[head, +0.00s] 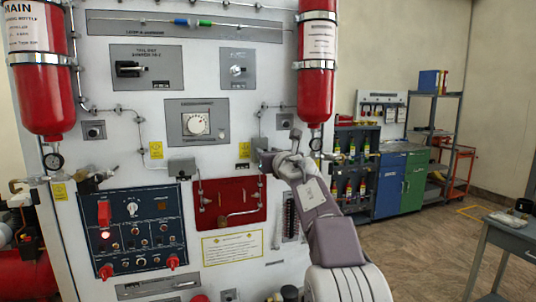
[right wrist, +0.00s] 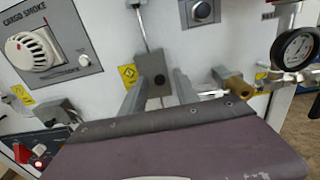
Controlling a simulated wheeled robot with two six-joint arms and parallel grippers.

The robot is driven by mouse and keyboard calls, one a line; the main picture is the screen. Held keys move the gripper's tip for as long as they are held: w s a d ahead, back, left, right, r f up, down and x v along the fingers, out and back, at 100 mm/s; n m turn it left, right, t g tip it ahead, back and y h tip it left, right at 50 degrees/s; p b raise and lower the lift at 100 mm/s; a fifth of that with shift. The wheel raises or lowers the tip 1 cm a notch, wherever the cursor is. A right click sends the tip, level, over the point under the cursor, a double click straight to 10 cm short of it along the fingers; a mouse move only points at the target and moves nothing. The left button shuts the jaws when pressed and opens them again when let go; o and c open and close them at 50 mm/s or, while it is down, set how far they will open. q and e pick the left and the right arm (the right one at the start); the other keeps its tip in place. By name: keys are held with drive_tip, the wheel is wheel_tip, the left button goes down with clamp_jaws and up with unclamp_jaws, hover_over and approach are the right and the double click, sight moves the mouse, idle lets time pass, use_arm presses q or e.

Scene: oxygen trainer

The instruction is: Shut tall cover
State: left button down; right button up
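A tall red cover (head: 103,212) stands out at the upper left of the dark blue switch panel (head: 150,205). At the lower left of the right wrist view, the same red cover (right wrist: 22,153) shows small. The pictures do not show clearly how far it is raised. My right gripper (head: 272,160) is well to its right, in front of the trainer face. In the right wrist view, its two grey fingers (right wrist: 157,93) are apart, with a small grey box (right wrist: 152,72) beyond them. Nothing is seen held, and contact cannot be told. My left gripper is out of view.
A red plate (head: 228,192) with pipes lies between the blue panel and my right arm. Red bottles (head: 317,80) and (head: 40,80) flank the trainer. A gauge (right wrist: 296,47) and brass fitting (right wrist: 236,88) are right of my fingers. A grey table (head: 510,228) stands right.

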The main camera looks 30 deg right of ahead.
drive_tip(key=shift+s, duration=0.1)
drive_tip(key=b+v, duration=0.2)
drive_tip(key=v, duration=0.7)
drive_tip(key=shift+b, duration=0.35)
